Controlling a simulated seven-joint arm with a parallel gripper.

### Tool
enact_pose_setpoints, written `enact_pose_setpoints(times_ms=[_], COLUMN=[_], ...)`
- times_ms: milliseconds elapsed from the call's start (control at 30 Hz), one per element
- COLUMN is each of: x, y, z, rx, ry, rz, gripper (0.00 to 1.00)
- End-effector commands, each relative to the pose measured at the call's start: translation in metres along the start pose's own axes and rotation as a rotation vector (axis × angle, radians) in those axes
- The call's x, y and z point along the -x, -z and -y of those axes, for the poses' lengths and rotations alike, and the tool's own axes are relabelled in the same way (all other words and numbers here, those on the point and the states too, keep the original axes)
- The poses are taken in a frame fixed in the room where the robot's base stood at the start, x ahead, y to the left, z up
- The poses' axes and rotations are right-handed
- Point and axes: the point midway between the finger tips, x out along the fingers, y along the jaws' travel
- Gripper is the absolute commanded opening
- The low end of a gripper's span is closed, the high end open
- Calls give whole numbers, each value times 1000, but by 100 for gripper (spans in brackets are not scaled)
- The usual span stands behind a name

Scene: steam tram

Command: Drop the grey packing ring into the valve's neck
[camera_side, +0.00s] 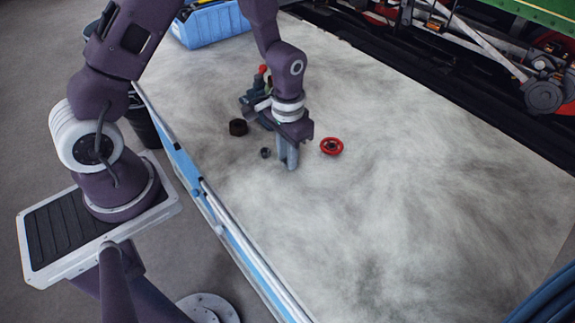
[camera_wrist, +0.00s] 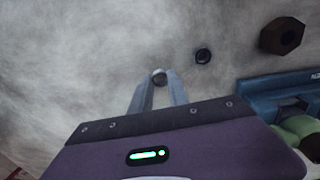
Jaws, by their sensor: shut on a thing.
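My gripper (camera_side: 289,166) points down low over the pale bench and is shut on a small grey round piece, which looks like the packing ring (camera_wrist: 159,77), between its fingertips in the wrist view. In the side view the fingers hide the ring. A blue-grey body with a red part on top, seemingly the valve's holder (camera_side: 250,98), stands behind and left of my gripper, partly hidden by it. In the wrist view the blue body (camera_wrist: 258,92) is at right, with a rounded greenish piece (camera_wrist: 303,128), perhaps the valve. The neck's opening cannot be made out.
A dark hex nut (camera_side: 238,127) and a smaller dark nut or ring (camera_side: 265,153) lie left of my gripper. A red handwheel (camera_side: 331,146) lies to its right. A blue bin (camera_side: 213,27) stands at the back left. The bench's right and front areas are clear.

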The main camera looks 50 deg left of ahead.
Motion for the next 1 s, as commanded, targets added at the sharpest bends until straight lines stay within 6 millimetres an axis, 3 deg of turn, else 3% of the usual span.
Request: enact_pose_setpoints(times_ms=[300, 700, 1000], x=[12, 52, 58], y=[0, 1, 0], z=[0, 0, 0], rx=[0, 0, 0], ry=[0, 0, 0], rz=[-2, -3, 0], gripper=[0, 0, 0])
